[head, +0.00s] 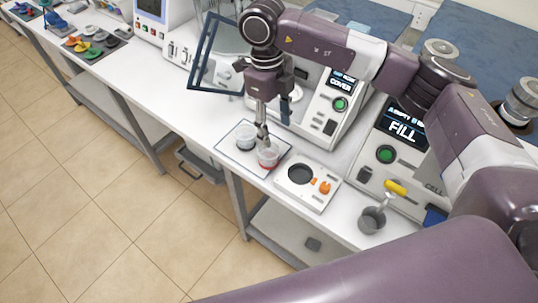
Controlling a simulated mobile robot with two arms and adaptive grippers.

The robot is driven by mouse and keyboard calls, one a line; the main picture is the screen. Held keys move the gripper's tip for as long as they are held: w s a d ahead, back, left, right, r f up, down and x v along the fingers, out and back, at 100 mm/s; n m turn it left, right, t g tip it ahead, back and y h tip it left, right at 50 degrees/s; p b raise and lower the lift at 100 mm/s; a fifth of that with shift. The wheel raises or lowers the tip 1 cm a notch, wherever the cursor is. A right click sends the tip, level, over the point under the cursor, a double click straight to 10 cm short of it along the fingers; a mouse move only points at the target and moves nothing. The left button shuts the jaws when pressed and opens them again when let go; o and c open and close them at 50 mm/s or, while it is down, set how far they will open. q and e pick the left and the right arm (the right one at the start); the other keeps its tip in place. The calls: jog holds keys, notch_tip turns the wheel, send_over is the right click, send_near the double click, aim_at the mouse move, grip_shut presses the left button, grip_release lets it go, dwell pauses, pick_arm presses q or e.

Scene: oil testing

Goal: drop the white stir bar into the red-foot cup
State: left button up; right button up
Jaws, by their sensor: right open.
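The red-foot cup (268,161) is a small clear cup with a red base. It stands on a pale tray (235,156) near the front edge of the bench. A second clear cup (245,139) stands on the same tray, behind and to the left of it. My right gripper (263,139) points down right over the red-foot cup, with its fingertips at or just above the rim. It is open. I cannot make out the white stir bar; it may be too small or hidden by the fingers or the cup. My left gripper is not in view.

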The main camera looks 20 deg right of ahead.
notch_tip(320, 180, up, 12)
jog(key=w, duration=0.1)
jog(key=shift+a+f, duration=0.15)
jog(key=shift+a, duration=0.3)
jog(key=shift+f, duration=0.1)
